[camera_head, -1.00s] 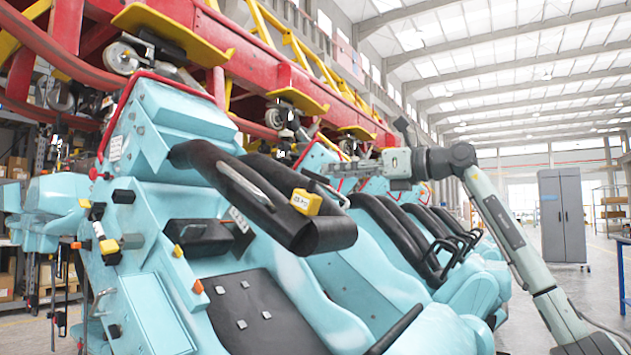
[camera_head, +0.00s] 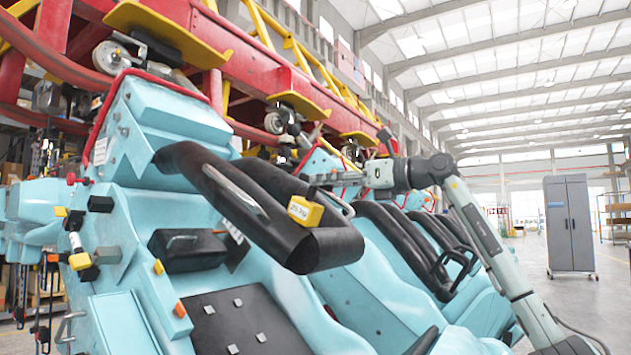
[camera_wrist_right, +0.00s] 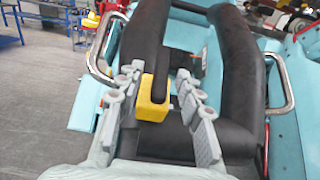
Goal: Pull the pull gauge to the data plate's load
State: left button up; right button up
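A yellow block with a dark-lettered label, which looks like the pull gauge (camera_head: 305,211), sits on the black padded restraint bar (camera_head: 240,205) of the front turquoise car. It also shows in the right wrist view (camera_wrist_right: 152,98), with a black strap or handle above it. My right gripper (camera_head: 318,179) reaches in from the right, just above and behind the block in the head view. In the wrist view its fingers (camera_wrist_right: 160,72) are apart, on either side of the block, with gaps visible. A white label (camera_head: 100,151) is on the car's side; its text is unreadable. My left gripper is out of view.
Metal grab handles (camera_wrist_right: 279,85) flank the restraint in the wrist view. More restraints (camera_head: 392,235) stand behind along the train. Red and yellow track (camera_head: 260,75) runs overhead at left. A grey cabinet (camera_head: 570,225) stands on open floor at right.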

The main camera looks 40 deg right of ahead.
jog(key=shift+x, duration=1.25)
jog(key=shift+w+a, duration=0.15)
jog(key=shift+w, duration=0.3)
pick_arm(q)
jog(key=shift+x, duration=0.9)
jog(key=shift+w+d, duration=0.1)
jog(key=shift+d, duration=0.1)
pick_arm(e)
jog(key=shift+c, duration=0.3)
grip_shut()
